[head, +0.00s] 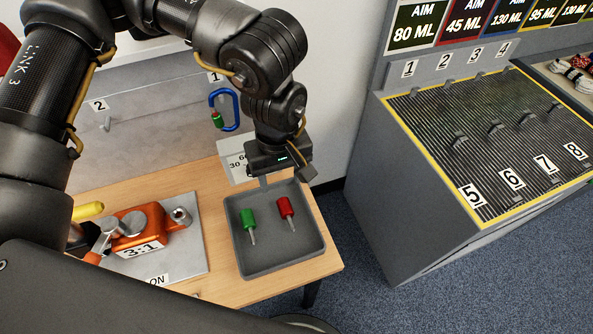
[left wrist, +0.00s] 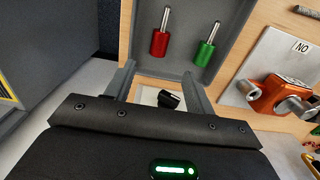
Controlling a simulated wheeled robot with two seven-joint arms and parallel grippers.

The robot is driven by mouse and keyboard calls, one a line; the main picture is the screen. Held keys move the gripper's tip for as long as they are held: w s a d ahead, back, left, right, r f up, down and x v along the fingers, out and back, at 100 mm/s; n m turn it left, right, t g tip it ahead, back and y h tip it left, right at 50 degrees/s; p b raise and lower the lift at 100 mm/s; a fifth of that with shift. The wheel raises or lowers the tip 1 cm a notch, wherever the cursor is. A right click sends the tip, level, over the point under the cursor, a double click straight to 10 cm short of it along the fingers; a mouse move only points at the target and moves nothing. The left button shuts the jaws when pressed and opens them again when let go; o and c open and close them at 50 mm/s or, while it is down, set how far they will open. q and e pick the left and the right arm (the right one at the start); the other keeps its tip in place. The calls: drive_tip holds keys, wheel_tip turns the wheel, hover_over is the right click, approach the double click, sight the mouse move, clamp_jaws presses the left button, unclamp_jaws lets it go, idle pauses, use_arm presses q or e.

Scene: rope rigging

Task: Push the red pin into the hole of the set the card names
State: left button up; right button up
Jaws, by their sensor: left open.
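The red pin (head: 286,208) lies in a grey tray (head: 240,262) on the wooden table, its metal shank toward the front. It also shows in the left wrist view (left wrist: 160,40). My left gripper (head: 283,178) is open and empty over the tray's back edge, behind the red pin and apart from it. Its two fingers show in the left wrist view (left wrist: 158,76). An orange 3:1 set (head: 140,228) sits on a metal plate left of the tray. I see no pin hole clearly.
A green pin (head: 248,217) lies left of the red one. A blue carabiner (head: 236,112) with a green sleeve hangs at label 1 on the grey back panel. A grey rack (head: 420,150) with numbered slots stands at the right, apart from the table.

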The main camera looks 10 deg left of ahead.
use_arm(q)
drive_tip(key=p, duration=0.1)
hover_over(285, 207)
drive_tip(key=f, duration=0.5)
drive_tip(key=shift+w+a, duration=0.15)
drive_tip(key=shift+a, duration=0.1)
drive_tip(key=shift+s+f+p, duration=0.25)
drive_tip(key=shift+f+p, duration=0.15)
drive_tip(key=shift+p, duration=0.15)
drive_tip(key=f, duration=0.1)
drive_tip(key=f+p, duration=0.1)
drive_tip(key=f, duration=0.1)
drive_tip(key=shift+w+d+f, duration=0.25)
drive_tip(key=shift+d+f, duration=0.1)
drive_tip(key=shift+f+p, duration=0.3)
drive_tip(key=shift+f, duration=0.05)
drive_tip(key=shift+s+a, duration=0.1)
drive_tip(key=shift+s, duration=0.1)
drive_tip(key=shift+c, duration=0.3)
drive_tip(key=shift+w, duration=0.1)
drive_tip(key=c, duration=0.7)
clamp_jaws()
drive_tip(key=shift+c, duration=1.7)
unclamp_jaws()
use_arm(e)
drive_tip(key=s+r, duration=0.3)
drive_tip(key=shift+d+r, duration=0.15)
